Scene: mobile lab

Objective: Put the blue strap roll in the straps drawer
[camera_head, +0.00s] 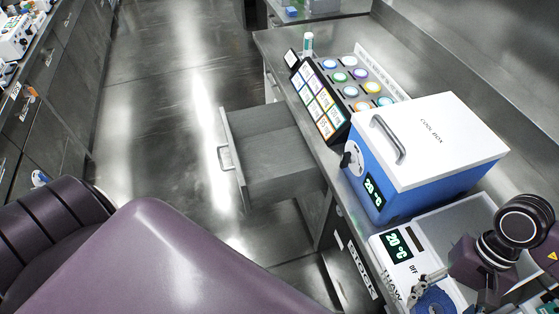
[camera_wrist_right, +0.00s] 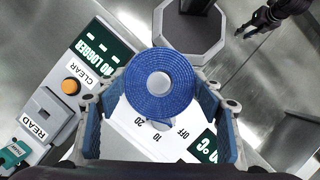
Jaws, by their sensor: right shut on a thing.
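The blue strap roll (camera_wrist_right: 160,61) is a wound blue coil around a pale core. In the head view the roll (camera_head: 434,300) is at the bottom right, partly cut off by the edge. My right gripper (camera_wrist_right: 160,90) is shut on the roll, one finger on each side, over a white device. An open grey drawer (camera_head: 268,165) sticks out of the bench at mid-picture and looks empty; I see no readable label on it. A dark jointed gripper (camera_wrist_right: 262,20), probably my left, shows small at the top right of the wrist view; its jaws are unclear.
A blue and white cool box (camera_head: 430,145) stands on the bench between drawer and back wall. Behind it is a rack of coloured lids (camera_head: 345,90). A white device with a 20 °C display (camera_head: 398,245) is near my right gripper. A STOCK label (camera_head: 360,268) marks the bench front. Floor left of the drawer is clear.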

